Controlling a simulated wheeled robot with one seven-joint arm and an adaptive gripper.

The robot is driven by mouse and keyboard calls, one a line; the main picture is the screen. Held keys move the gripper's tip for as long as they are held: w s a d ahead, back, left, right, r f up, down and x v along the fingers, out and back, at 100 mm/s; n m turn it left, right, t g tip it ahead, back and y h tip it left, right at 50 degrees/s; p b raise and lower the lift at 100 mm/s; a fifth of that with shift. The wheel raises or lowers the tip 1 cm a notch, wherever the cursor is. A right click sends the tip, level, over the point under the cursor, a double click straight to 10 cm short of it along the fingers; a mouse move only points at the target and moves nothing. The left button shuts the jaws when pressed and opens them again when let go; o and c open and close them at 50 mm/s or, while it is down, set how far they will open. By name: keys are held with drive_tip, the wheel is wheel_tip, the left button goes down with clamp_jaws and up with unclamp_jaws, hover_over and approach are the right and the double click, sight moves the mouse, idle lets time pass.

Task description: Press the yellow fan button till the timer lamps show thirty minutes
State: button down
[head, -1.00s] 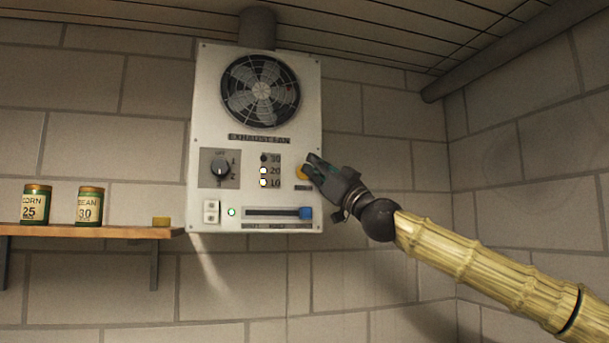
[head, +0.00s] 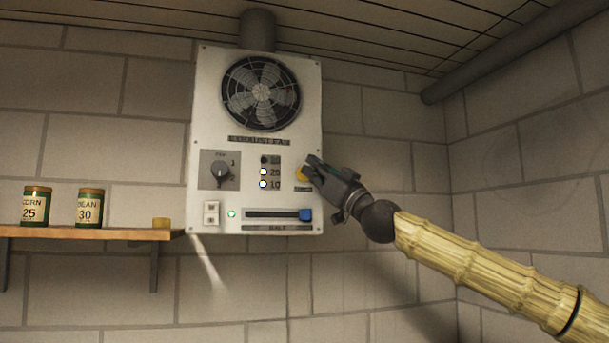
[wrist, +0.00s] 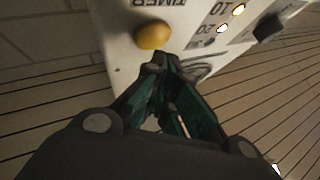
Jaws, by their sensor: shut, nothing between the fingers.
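The yellow fan button (head: 302,174) is on the right side of the white exhaust fan panel (head: 212,100); it also shows in the wrist view (wrist: 154,36), next to the word TIMER. The timer lamps stand in a column left of it: the 10 lamp (head: 263,184) and the 20 lamp (head: 263,172) are lit, the 30 lamp (head: 263,160) is dark. My gripper (head: 308,162) is shut and empty. Its fingertips (wrist: 165,62) are right beside the button in the wrist view; I cannot tell whether they touch it.
The panel also carries a rotary knob (head: 220,170), a white switch (head: 211,213), a green lamp (head: 231,214) and a slider with a blue handle (head: 305,215). A shelf (head: 90,233) with two cans and a yellow block is at left.

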drive_tip(key=shift+w+a+f+b, duration=0.15)
drive_tip(key=shift+w+b, duration=0.1)
drive_tip(key=shift+b, duration=0.2)
drive_tip(key=shift+w, duration=0.15)
idle(0.3)
drive_tip(key=shift+w+a+b, duration=0.15)
drive_tip(key=shift+w+b, duration=0.2)
drive_tip(key=shift+w, duration=0.05)
idle(0.9)
drive_tip(key=shift+s, duration=0.2)
drive_tip(key=shift+s+d+b, duration=0.25)
drive_tip(key=shift+s+b, duration=0.4)
drive_tip(key=s+b, duration=0.1)
drive_tip(key=s+d, duration=0.1)
drive_tip(key=s, duration=0.1)
drive_tip(key=s+b, duration=0.1)
drive_tip(key=shift+s+d+b, duration=0.3)
drive_tip(key=shift+s, duration=0.05)
idle(0.4)
